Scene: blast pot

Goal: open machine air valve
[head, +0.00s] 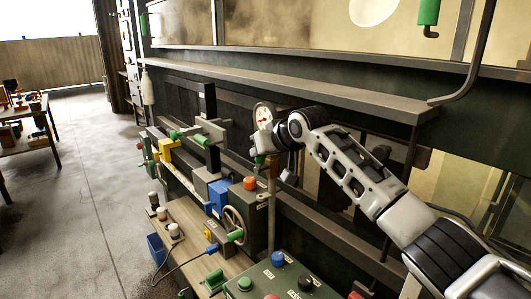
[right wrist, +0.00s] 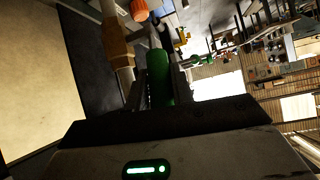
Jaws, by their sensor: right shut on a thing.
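My right arm reaches in from the right of the head view. Its gripper (head: 268,155) is at a thin vertical pipe (head: 271,190) below a round gauge (head: 263,114). In the right wrist view a green valve handle (right wrist: 160,76) lies between the fingers of my right gripper (right wrist: 160,98), which is shut on it. The handle sits beside the tan pipe (right wrist: 120,55) with its brass-coloured fitting (right wrist: 117,32). In the head view the handle is only a small green patch, mostly hidden by the gripper. My left gripper is in neither view.
A green control box (head: 270,278) with coloured buttons stands below. A handwheel (head: 233,224), a blue block (head: 217,192) and yellow pipework (head: 165,148) line the machine to the left. A long ledge (head: 300,82) runs above my arm. The floor (head: 95,180) at left is open.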

